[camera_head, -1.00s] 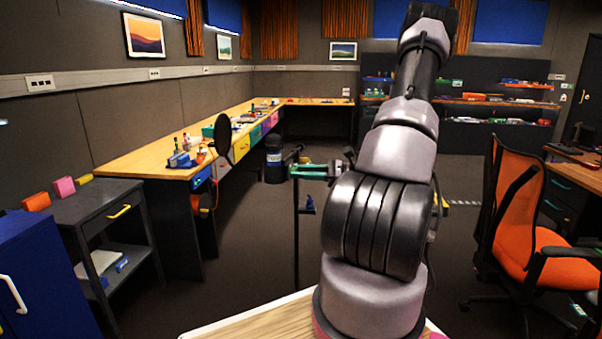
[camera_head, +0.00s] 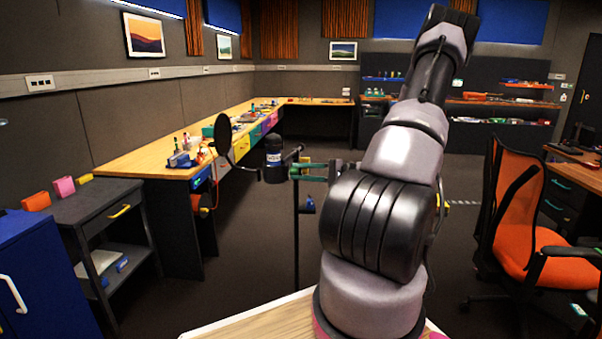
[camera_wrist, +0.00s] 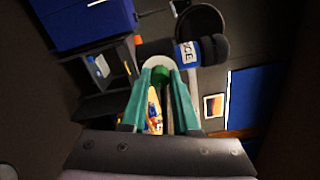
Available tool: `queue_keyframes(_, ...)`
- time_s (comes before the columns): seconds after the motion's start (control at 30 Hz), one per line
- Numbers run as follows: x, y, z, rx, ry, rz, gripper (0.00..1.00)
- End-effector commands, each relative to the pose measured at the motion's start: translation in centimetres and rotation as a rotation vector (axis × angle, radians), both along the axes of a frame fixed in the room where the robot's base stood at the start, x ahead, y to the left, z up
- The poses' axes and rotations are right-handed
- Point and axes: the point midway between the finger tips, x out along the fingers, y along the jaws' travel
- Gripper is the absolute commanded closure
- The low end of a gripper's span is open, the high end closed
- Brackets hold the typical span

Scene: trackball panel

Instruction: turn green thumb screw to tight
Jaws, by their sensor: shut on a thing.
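My gripper (camera_wrist: 160,80) has two teal fingers, which are shut on the screw from both sides. In the head view my gripper (camera_head: 296,171) shows as teal fingers beside the top of a thin black stand (camera_head: 296,235). The screw cannot be made out there. Any tightness mark on it is not visible.
A dark microphone with a blue band (camera_wrist: 202,50) and a round black pop filter (camera_wrist: 200,22) are close to my gripper. The filter also shows in the head view (camera_head: 222,134). A workbench (camera_head: 150,154) is at left, an orange chair (camera_head: 520,210) at right. Floor between is open.

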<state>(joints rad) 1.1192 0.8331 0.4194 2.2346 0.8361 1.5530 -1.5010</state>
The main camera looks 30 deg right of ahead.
Motion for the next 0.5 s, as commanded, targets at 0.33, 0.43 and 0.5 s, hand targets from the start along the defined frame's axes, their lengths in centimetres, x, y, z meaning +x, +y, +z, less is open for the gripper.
queue_keyframes(0.33,-0.04,-0.07,-0.08,-0.183,-0.272,-0.002,1.00)
queue_keyframes(0.43,-0.03,-0.04,-0.07,-0.237,-0.352,-0.001,1.00)
queue_keyframes(0.5,-0.04,-0.08,-0.10,-0.275,-0.406,-0.002,1.00)
